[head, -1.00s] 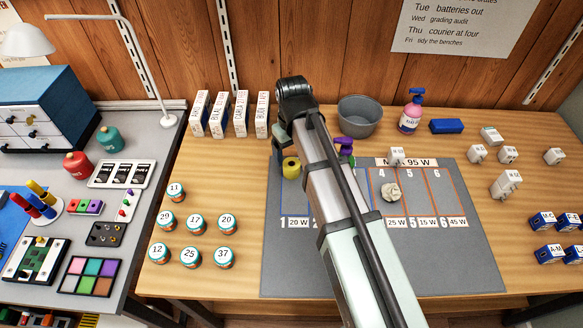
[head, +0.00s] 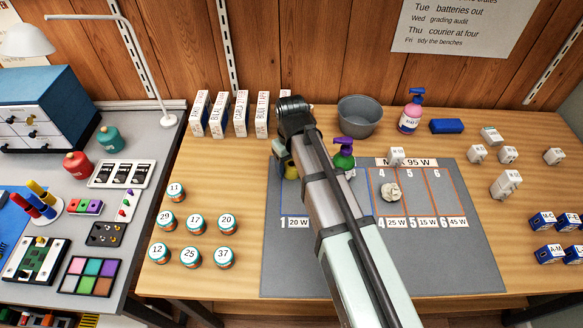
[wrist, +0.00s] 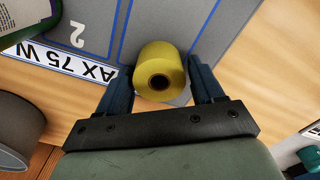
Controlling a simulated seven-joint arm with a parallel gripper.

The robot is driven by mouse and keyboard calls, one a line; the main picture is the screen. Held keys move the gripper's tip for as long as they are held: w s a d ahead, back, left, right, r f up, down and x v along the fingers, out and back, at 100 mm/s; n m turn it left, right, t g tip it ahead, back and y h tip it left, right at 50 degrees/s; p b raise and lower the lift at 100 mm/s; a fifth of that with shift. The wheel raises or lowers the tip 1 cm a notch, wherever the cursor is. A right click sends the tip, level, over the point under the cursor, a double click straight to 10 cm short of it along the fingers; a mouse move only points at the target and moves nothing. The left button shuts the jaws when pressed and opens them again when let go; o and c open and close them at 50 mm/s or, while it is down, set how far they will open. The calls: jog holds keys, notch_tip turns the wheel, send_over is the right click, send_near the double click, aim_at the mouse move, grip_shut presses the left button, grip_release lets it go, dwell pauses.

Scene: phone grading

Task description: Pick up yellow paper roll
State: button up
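The yellow paper roll (wrist: 160,72) stands upright on the grey mat, with its dark core hole facing up in the wrist view. In the head view the roll (head: 291,168) is mostly hidden behind my gripper and arm. My gripper (wrist: 162,78) is open, pointing down, with one blue finger on either side of the roll. The fingertips are close to the roll's sides; whether they touch it I cannot tell.
A green bottle with a purple pump (head: 344,155) stands just right of my gripper. A grey bowl (head: 360,116) is behind it. White boxes (head: 240,114) stand at the back left. Round numbered tins (head: 196,221) are at the left. The mat's front (head: 400,265) is clear.

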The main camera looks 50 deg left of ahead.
jog(key=c, duration=0.8)
jog(key=shift+o, duration=0.2)
